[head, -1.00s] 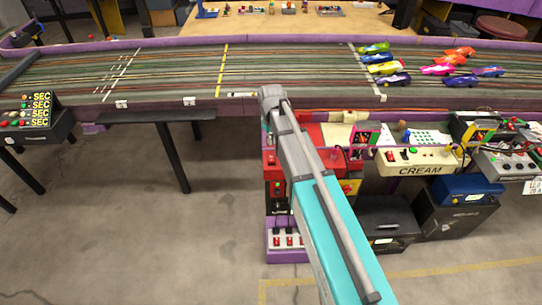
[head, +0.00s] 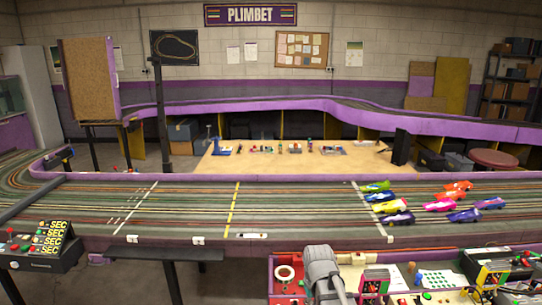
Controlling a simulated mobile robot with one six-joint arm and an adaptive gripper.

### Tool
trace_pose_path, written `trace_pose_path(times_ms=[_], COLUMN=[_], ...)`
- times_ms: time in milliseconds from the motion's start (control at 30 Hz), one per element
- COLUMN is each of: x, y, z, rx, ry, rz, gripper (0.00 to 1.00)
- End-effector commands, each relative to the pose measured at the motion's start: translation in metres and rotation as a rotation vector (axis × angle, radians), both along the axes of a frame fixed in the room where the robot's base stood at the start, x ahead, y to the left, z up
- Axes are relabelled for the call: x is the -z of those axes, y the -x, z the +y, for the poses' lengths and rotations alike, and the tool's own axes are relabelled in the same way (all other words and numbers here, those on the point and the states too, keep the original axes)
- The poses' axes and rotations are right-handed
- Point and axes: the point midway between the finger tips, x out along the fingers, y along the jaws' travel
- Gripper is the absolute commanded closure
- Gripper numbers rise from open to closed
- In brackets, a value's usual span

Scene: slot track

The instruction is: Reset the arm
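My arm shows only as a grey upper joint (head: 322,272) at the bottom middle of the head view, in front of the track's near wall. My gripper is not in view, so its fingers and anything in them cannot be seen. The slot track (head: 300,205) runs across the whole picture beyond the arm. Several coloured cars in green, blue, yellow, purple, pink and orange, among them a yellow car (head: 389,206), stand on its right part near a white line.
A control box with SEC labels (head: 45,245) stands at the left. Coloured control panels (head: 430,280) lie close to the right of my arm. A wooden table (head: 300,165) with small items is behind the track. A red stool (head: 494,158) stands at the back right.

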Motion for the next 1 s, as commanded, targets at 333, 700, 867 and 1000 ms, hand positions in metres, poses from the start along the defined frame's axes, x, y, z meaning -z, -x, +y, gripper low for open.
trace_pose_path(times_ms=[333, 700, 867, 1000], x=[-0.035, -0.034, -0.034, -0.034], y=[0.071, 0.071, 0.071, 0.071], z=[-0.04, -0.042, -0.042, -0.042], rx=[0.18, 0.188, 0.188, 0.188], ry=[0.0, 0.0, 0.0, 0.0], rz=[0.0, 0.0, 0.0, 0.0], gripper=[1.0, 1.0, 1.0, 1.0])
